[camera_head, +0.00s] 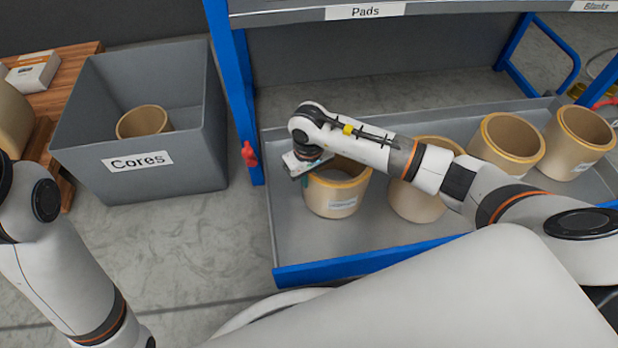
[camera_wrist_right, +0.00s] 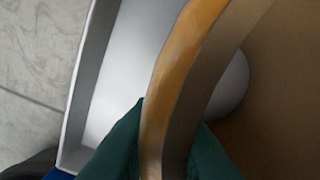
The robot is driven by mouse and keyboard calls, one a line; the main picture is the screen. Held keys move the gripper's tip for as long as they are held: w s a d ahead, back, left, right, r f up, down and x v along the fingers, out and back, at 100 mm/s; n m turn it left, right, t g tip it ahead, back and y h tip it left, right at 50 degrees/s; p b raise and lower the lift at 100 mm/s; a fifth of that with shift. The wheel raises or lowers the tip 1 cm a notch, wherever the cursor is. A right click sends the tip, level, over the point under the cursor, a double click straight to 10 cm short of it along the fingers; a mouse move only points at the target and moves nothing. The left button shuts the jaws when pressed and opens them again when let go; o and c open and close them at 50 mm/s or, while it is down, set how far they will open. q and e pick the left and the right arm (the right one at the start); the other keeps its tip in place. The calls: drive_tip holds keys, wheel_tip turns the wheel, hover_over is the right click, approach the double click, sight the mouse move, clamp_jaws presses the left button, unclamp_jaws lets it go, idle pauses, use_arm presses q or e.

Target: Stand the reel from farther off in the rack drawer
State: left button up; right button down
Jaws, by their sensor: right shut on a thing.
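The drawer (camera_head: 300,244) of the rack is pulled out and holds several tan reels standing upright. My right gripper (camera_head: 308,172) is at the leftmost reel (camera_head: 338,195), which stands in the drawer with a white label on its front. In the right wrist view the green fingertips (camera_wrist_right: 165,140) are shut on the reel's wall (camera_wrist_right: 180,75), one on each side of it. The reel's underside is hidden. My right arm hides part of the reel beside it (camera_head: 416,200). My left arm is at the left edge; its gripper is out of view.
A grey bin (camera_head: 80,135) labelled Cores stands on the floor at left with one reel (camera_head: 143,121) in it. Wooden pallets (camera_head: 65,70) are behind it. Blue rack posts (camera_head: 233,90) and the Pads shelf (camera_head: 450,12) rise behind the drawer. A red handle (camera_head: 249,154) is on the left post.

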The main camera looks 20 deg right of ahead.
drive_tip(key=shift+w, duration=0.1)
drive_tip(key=c, duration=1.8)
unclamp_jaws()
drive_tip(key=o, duration=0.4)
